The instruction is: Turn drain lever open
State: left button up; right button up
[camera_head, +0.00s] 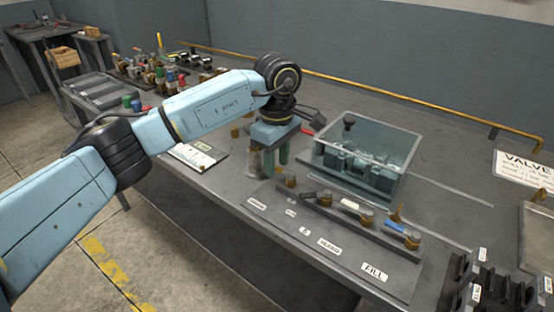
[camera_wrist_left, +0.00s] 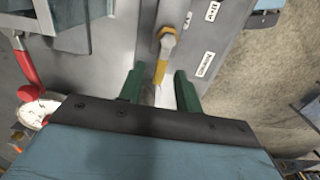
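My left gripper (camera_head: 270,160) hangs fingers-down at the far left end of the lever panel (camera_head: 345,228). Its green fingers are apart. In the left wrist view, a lever with a yellow handle (camera_wrist_left: 161,70) and a brass-coloured pivot (camera_wrist_left: 167,35) lies between the open fingertips (camera_wrist_left: 160,80). I see a gap on both sides of the handle, so the fingers are not shut on it. A white label (camera_wrist_left: 205,64) sits beside this lever; I cannot read it surely, so I cannot confirm it is the drain lever. My right gripper is not in view.
Other levers, including a white-handled one (camera_head: 349,205) and a blue-handled one (camera_head: 402,230), stand along the panel, with a FILL label (camera_head: 375,272) at its right. A clear-walled tank (camera_head: 365,150) stands behind. A red handle (camera_wrist_left: 24,68) shows left of the gripper.

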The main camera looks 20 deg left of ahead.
pick_arm(q)
jog(key=shift+c, duration=0.4)
grip_shut()
